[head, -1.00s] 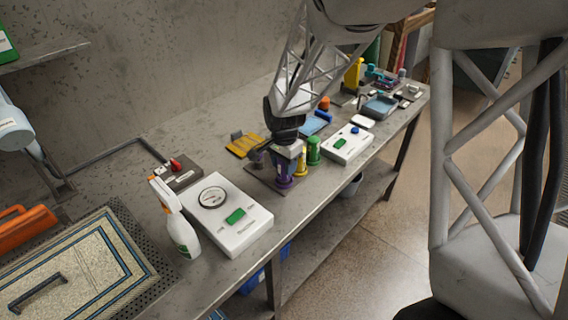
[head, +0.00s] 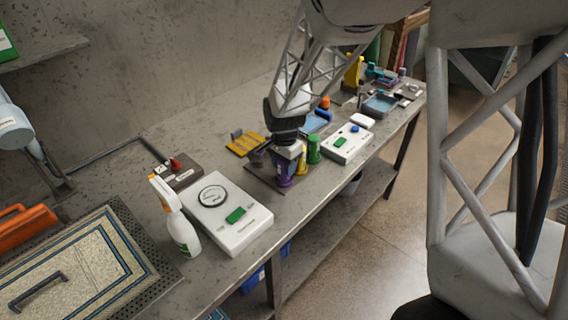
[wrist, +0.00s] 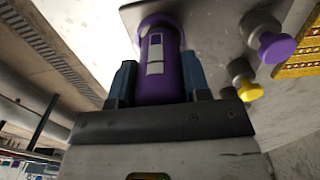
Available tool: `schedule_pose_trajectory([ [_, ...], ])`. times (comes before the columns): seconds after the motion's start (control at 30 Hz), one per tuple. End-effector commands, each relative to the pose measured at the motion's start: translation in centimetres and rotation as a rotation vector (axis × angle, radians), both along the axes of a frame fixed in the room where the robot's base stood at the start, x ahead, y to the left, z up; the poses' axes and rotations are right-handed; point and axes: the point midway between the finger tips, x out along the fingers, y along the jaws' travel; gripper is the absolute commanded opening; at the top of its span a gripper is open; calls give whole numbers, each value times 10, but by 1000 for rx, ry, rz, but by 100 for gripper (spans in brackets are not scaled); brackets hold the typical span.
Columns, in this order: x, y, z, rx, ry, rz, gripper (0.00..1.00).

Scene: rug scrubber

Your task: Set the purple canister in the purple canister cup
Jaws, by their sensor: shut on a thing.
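The purple canister (wrist: 160,62) stands between the two blue fingers of my gripper (wrist: 158,80), which is shut on it. Its far end meets a wider purple ring (wrist: 160,20), likely the purple canister cup, at the edge of a grey plate (wrist: 205,20). I cannot tell whether the canister is fully seated in it. In the head view my gripper (head: 285,160) points down over the dark plate on the bench, with the purple canister (head: 285,181) low beneath it, partly hidden by the fingers.
A green canister (head: 313,150) and a partly hidden yellow one (head: 299,163) stand close to the right of my gripper. In the wrist view, purple-ended (wrist: 276,46) and yellow-ended (wrist: 249,91) pieces are beside it. A white scale (head: 228,215) and spray bottle (head: 180,225) are left.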

Motion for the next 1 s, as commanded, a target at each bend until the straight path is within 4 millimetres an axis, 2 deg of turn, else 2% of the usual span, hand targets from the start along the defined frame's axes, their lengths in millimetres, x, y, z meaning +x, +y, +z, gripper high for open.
schedule_pose_trajectory([
  [0.53, 0, 0, -6, 1, -1, 0, 22],
  [0.57, 0, 0, -6, 0, -1, 0, 46],
  [0.73, 0, 0, -6, 1, -1, 0, 72],
  [1.0, 0, 0, -6, 0, 0, 0, 73],
])
